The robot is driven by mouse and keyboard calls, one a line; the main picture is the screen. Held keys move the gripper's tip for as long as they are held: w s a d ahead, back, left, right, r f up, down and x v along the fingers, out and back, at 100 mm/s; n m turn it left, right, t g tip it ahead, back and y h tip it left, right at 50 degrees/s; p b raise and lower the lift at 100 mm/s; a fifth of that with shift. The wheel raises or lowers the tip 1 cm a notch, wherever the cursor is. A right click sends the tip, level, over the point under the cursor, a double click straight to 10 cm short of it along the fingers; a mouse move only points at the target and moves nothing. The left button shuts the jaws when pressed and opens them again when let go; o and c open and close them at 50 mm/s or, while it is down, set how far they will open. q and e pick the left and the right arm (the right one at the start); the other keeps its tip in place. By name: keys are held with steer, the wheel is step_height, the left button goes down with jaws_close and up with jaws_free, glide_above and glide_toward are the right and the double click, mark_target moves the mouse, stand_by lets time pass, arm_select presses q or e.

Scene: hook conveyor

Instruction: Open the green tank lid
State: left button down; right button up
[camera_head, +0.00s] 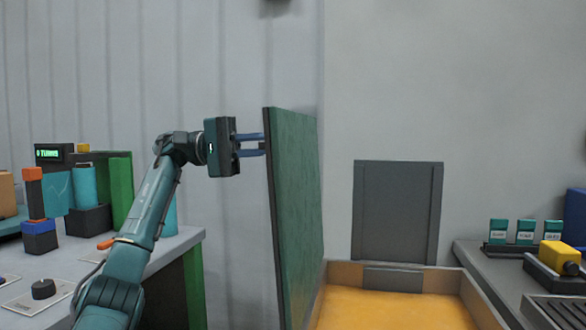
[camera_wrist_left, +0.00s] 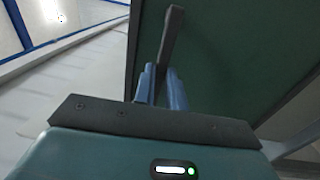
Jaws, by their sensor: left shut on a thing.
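The green tank lid (camera_head: 298,205) stands nearly upright, edge-on to me, at the left side of the open tank (camera_head: 345,273). The tank holds a flat orange-yellow content. My left gripper (camera_head: 263,145) reaches in from the left at the lid's upper outer face. In the left wrist view my left gripper (camera_wrist_left: 163,88) has its blue fingers shut around the dark bar handle (camera_wrist_left: 171,38) of the green lid (camera_wrist_left: 235,60). The handle is hidden in the head view. My right gripper is not in view.
A grey bench (camera_head: 190,237) with coloured blocks and cylinders stands at the left. A dark counter (camera_head: 478,258) with small teal boxes and a yellow block (camera_head: 560,256) is at the right. A grey panel (camera_head: 397,212) stands upright behind the tank.

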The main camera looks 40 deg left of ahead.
arm_select(q)
steer(key=shift+t+h, duration=0.4)
steer(key=shift+h, duration=0.3)
steer(key=shift+f+b+v, duration=0.15)
steer(key=shift+b+v, duration=0.45)
steer(key=shift+v, duration=0.4)
steer(key=shift+f+b+v, duration=0.1)
steer(key=shift+b+v, duration=0.5)
steer(key=shift+v, duration=0.45)
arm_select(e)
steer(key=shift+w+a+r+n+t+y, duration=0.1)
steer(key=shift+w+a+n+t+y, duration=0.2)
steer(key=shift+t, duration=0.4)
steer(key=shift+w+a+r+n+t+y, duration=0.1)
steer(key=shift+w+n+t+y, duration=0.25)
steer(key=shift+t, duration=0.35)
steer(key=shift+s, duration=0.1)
arm_select(q)
steer(key=c, duration=1.4)
jaws_free()
steer(key=shift+w, duration=0.1)
steer(key=shift+c, duration=0.2)
steer(key=shift+d, duration=0.1)
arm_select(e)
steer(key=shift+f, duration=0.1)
